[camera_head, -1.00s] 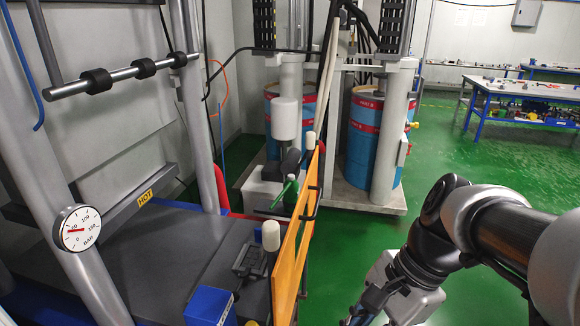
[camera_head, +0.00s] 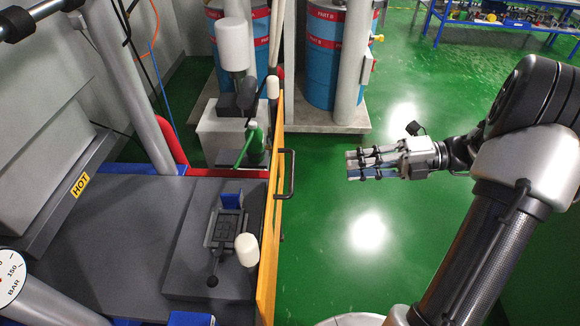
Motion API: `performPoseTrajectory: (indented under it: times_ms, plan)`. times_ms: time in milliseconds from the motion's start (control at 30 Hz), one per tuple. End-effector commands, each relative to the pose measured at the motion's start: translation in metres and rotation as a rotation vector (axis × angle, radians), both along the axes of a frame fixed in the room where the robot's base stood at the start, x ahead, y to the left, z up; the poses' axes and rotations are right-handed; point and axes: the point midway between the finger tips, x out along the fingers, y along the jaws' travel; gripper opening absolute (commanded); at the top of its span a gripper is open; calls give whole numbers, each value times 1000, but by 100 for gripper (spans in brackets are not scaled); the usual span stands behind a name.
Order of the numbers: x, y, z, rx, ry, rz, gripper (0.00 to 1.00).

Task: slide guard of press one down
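The guard of the press is an orange-yellow panel (camera_head: 268,262) seen nearly edge-on along the right side of the press bed (camera_head: 120,225). A black bar handle (camera_head: 291,173) sticks out from its right face. My gripper (camera_head: 352,164) is to the right of the handle, pointing left at it, with a clear gap between them. Its fingers look apart, and nothing shows between them. A grey mould block with a small black and blue fixture (camera_head: 226,222) lies on the bed behind the guard.
White rounded knobs (camera_head: 247,249) stand beside the panel. A green bottle-like item (camera_head: 249,147) is behind it. Blue drums (camera_head: 324,50) and grey posts stand at the back. A blue-framed bench (camera_head: 500,22) is at the upper right. Green floor around my gripper is clear.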

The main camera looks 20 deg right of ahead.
Motion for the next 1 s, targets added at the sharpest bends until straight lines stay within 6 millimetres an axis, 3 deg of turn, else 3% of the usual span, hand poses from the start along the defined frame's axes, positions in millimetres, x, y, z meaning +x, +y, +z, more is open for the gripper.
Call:
performPoseTrajectory:
  times_ms: [400,600,800,1000]
  plan:
    - [27,87,-21,-2,0,7,17]
    - [38,121,-29,-4,-1,6,17]
    - [44,138,-32,-3,0,4,17]
    - [45,141,-31,-3,-1,2,17]
